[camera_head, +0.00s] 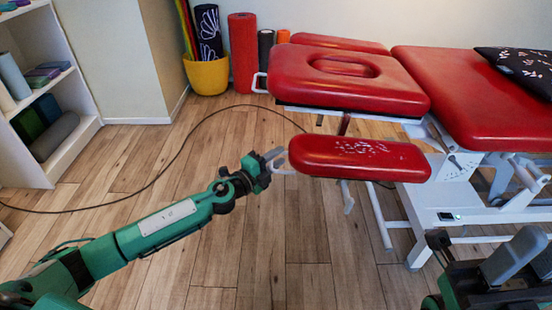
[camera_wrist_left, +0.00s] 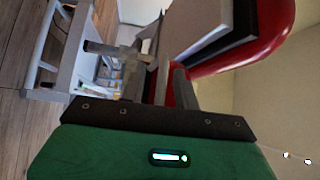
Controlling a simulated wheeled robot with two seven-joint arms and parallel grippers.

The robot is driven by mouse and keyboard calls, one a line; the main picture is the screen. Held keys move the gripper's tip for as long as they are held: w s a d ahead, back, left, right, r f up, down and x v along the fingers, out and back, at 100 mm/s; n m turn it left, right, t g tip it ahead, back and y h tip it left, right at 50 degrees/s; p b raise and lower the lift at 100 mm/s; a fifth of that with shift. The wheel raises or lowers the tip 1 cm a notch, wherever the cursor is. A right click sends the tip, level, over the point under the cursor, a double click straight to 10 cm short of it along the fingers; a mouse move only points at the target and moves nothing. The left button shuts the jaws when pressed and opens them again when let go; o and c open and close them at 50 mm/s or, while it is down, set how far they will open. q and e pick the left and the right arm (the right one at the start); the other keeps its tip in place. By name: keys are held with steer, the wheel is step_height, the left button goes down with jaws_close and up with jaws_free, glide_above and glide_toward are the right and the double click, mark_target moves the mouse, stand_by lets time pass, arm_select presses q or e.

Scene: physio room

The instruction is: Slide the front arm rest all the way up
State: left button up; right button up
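The front arm rest (camera_head: 360,158) is a red, scuffed pad at the near left end of the treatment table. It sits lower than the red head section (camera_head: 345,80).
The white table frame (camera_head: 415,250) stands below and right of the arm rest. A black cable (camera_head: 165,172) lies on the wooden floor. A white shelf (camera_head: 70,140) is at left, and a yellow pot (camera_head: 207,76) with rolled mats is behind. The floor left of the table is otherwise open.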

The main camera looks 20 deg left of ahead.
arm_select(q)
jaws_close()
